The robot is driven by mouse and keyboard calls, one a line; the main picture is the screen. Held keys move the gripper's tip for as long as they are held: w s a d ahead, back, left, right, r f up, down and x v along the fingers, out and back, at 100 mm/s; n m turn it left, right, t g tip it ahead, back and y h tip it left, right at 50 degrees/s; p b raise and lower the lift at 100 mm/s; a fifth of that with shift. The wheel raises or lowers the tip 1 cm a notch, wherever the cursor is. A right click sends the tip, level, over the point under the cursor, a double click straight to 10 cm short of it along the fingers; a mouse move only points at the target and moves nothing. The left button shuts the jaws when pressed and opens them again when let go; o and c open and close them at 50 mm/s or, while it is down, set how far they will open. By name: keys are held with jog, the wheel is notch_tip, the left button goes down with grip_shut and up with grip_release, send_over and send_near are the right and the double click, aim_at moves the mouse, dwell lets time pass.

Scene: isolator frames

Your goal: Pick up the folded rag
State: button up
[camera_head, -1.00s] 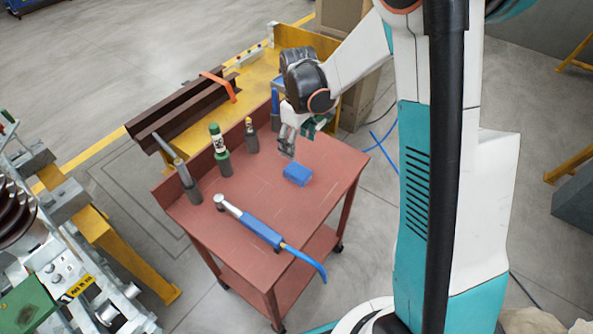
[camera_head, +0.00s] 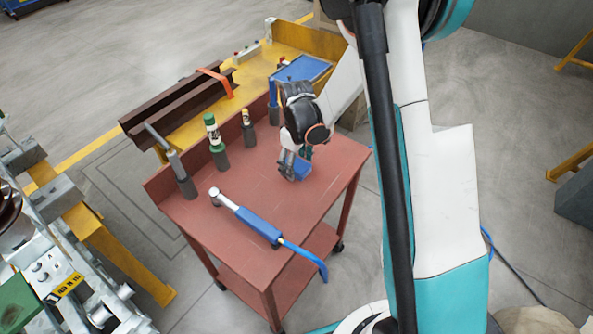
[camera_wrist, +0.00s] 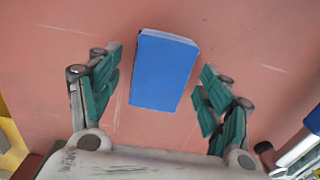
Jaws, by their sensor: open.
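The folded rag (camera_wrist: 163,70) is a blue rectangular block lying on the red cart top. In the wrist view it lies ahead of and between the two green-padded fingers of my gripper (camera_wrist: 158,95), with a gap on each side. In the head view my gripper (camera_head: 293,168) is low over the cart, and the rag (camera_head: 303,169) shows partly behind it. My gripper is open and holds nothing. The height left between the fingertips and the rag is hard to judge.
The red cart (camera_head: 215,240) also carries a blue-handled tool with a hose (camera_head: 258,227), a green bottle (camera_head: 215,140), a small yellow-topped bottle (camera_head: 247,128) and a grey tool in a holder (camera_head: 178,165) along its back edge. A blue tray (camera_head: 305,68) stands behind.

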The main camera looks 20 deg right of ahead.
aim_at(297, 164)
jog(key=shift+f, duration=0.45)
jog(key=shift+r, duration=0.1)
jog(key=c, duration=1.1)
jog(key=shift+c, duration=0.2)
jog(key=shift+r, duration=0.15)
notch_tip(297, 164, up, 20)
jog(key=p, duration=0.6)
jog(key=shift+o, duration=0.9)
jog(key=shift+f, duration=0.2)
jog(key=shift+c, duration=0.3)
